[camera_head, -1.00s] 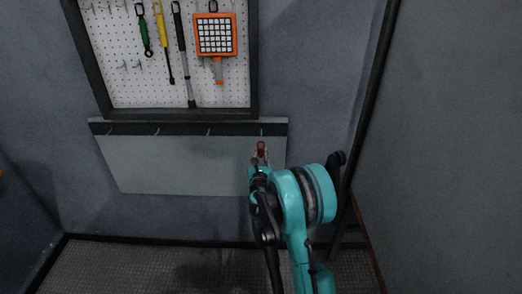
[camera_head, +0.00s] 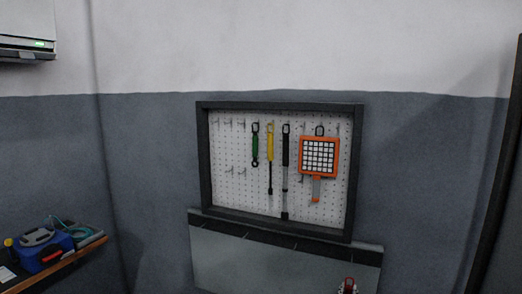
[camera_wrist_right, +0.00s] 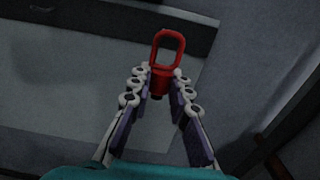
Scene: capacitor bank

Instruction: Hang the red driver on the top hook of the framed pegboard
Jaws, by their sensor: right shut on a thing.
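The red driver (camera_wrist_right: 169,50) is between the fingertips of my right gripper (camera_wrist_right: 158,82) in the right wrist view. The gripper is shut on it, and its red loop sticks out beyond the fingers. In the head view the red loop (camera_head: 349,283) and the tip of my right gripper (camera_head: 347,291) show at the bottom edge, below the board. The framed pegboard (camera_head: 230,204) hangs on the wall, with bare hooks (camera_head: 241,122) at its upper left and more lower down. Which hook is the top one, I cannot tell. My left gripper is not in view.
The pegboard holds a green tool (camera_head: 255,147), a yellow tool (camera_head: 270,150), a long black tool (camera_head: 285,160) and an orange grid-faced tool (camera_head: 319,156). A grey panel (camera_head: 240,262) is below. A shelf (camera_head: 60,265) with a blue case (camera_head: 45,250) stands at left.

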